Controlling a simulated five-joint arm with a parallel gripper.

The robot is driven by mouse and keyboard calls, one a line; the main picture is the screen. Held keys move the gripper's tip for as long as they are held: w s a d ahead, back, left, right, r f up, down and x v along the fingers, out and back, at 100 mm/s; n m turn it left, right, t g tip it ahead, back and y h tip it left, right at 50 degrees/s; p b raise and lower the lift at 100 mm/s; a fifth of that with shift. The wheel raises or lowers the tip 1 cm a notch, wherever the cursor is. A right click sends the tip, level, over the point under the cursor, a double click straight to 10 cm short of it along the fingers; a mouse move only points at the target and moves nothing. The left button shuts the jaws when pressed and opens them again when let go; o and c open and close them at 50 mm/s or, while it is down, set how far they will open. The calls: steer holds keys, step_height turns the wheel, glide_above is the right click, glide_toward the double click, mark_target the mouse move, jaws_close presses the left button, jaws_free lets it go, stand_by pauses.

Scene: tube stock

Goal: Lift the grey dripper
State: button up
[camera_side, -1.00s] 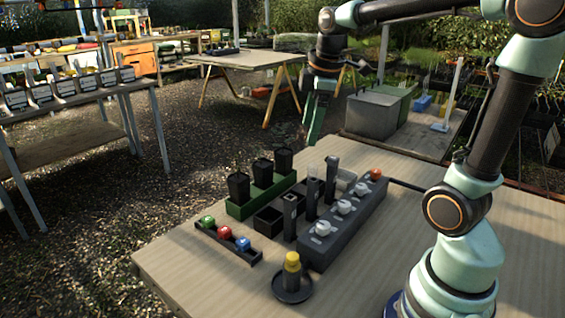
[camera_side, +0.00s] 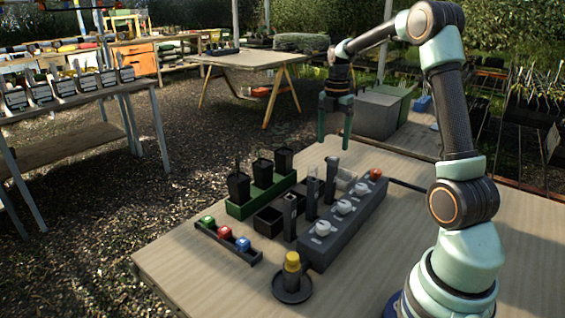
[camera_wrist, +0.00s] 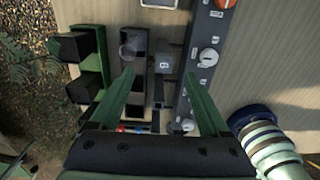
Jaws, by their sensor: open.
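A row of upright dark holders stands beside the panel. What looks like the grey dripper (camera_side: 332,161) is the grey-topped upright at the row's far end; I cannot be sure of its identity. In the wrist view a grey square top with a pale letter (camera_wrist: 164,62) lies beyond and between my fingertips, probably the same thing. My gripper (camera_side: 335,143) points down above the far end of the row, apart from everything. In the wrist view my gripper (camera_wrist: 157,80) is open and empty, its green fingers spread either side of the row.
A grey panel (camera_side: 345,222) with white knobs and an orange knob runs along the right. A green rack (camera_side: 262,198) with black pots stands left. Coloured cubes (camera_side: 225,233) sit in a tray in front. A yellow-capped bottle (camera_side: 292,265) stands on a dish.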

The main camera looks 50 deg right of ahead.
mark_target(332, 157)
steer(key=shift+s+f, duration=0.1)
steer(key=shift+f, duration=3.4)
steer(key=shift+c, duration=0.3)
jaws_close()
steer(key=shift+r, duration=0.1)
